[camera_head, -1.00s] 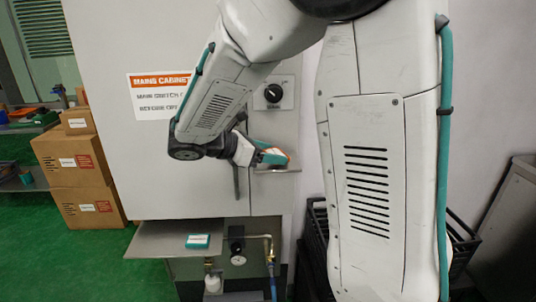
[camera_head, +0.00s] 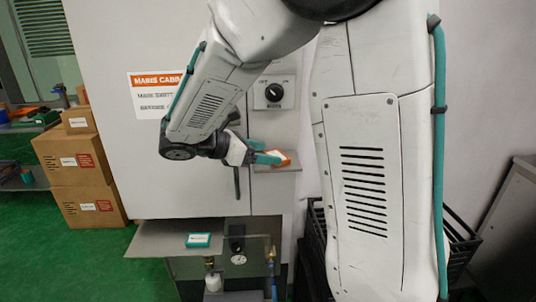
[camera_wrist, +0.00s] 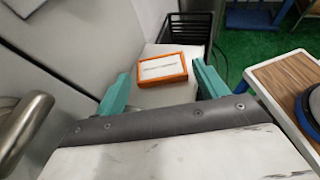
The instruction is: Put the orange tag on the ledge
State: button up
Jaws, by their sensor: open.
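The orange tag (camera_head: 279,156), a flat orange-rimmed block with a white label, lies on the small grey ledge (camera_head: 288,168) on the cabinet front. In the wrist view the tag (camera_wrist: 162,69) lies flat on the pale ledge surface (camera_wrist: 165,96). My gripper (camera_head: 270,157) is open just left of the tag in the head view. In the wrist view its teal fingers stand apart on either side, with the tag between and a little beyond their tips. No finger visibly presses on the tag.
A rotary switch (camera_head: 274,92) sits above the ledge, and a dark vertical handle (camera_head: 237,182) is on the cabinet door beside it. A teal tag (camera_head: 198,240) lies on a lower shelf (camera_head: 160,240). Black crates (camera_head: 458,245) stand at right; cardboard boxes (camera_head: 75,160) are stacked at left.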

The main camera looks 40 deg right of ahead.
jog(key=v, duration=0.9)
jog(key=s+d+m+y, duration=0.2)
jog(key=s+m+y, duration=0.5)
jog(key=s, duration=0.6)
jog(key=s+a+f+m+t+y, duration=0.3)
jog(key=s+a+m+t+y, duration=0.1)
jog(key=s+m, duration=0.4)
jog(key=shift+s+a+m+y, duration=0.4)
jog(key=shift+s+a+y, duration=0.35)
jog(key=shift+s+y, duration=0.4)
jog(key=shift+f, duration=0.1)
